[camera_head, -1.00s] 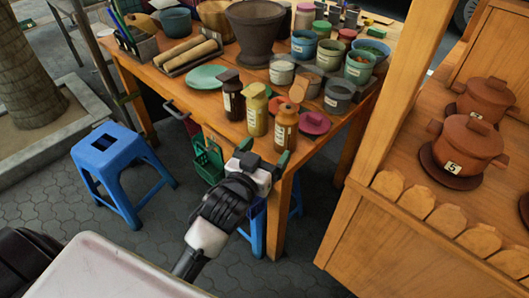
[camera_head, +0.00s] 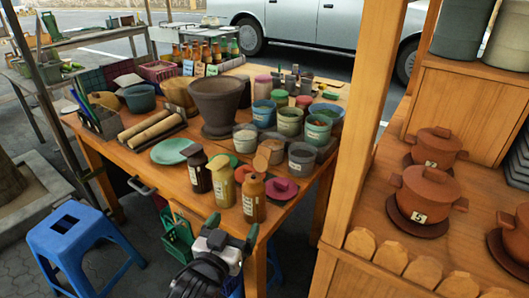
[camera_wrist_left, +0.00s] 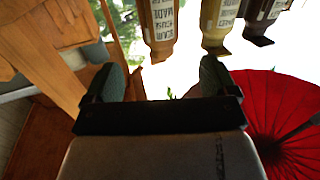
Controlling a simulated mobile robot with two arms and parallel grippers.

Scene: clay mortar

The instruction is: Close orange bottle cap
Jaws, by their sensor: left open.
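An orange-brown bottle (camera_head: 253,202) with a pale label stands upright near the table's front right corner. Beside it are a yellow bottle (camera_head: 222,184) and a dark brown bottle (camera_head: 198,172). A round orange-tan piece (camera_head: 262,158) shows just behind the orange bottle; I cannot tell whether it is joined to its top. My left gripper (camera_head: 232,231) is open and empty, in front of and below the orange bottle, apart from it. In the left wrist view, its green fingers (camera_wrist_left: 165,80) are spread, with the orange bottle (camera_wrist_left: 158,30) upside down above. My right gripper is out of view.
The wooden table (camera_head: 135,165) holds a green plate (camera_head: 171,151), a large dark pot (camera_head: 217,103), a pink lid (camera_head: 282,188) and several glaze jars (camera_head: 290,121). A wooden post (camera_head: 352,130) and a shelf with clay pots (camera_head: 425,195) stand close on the right.

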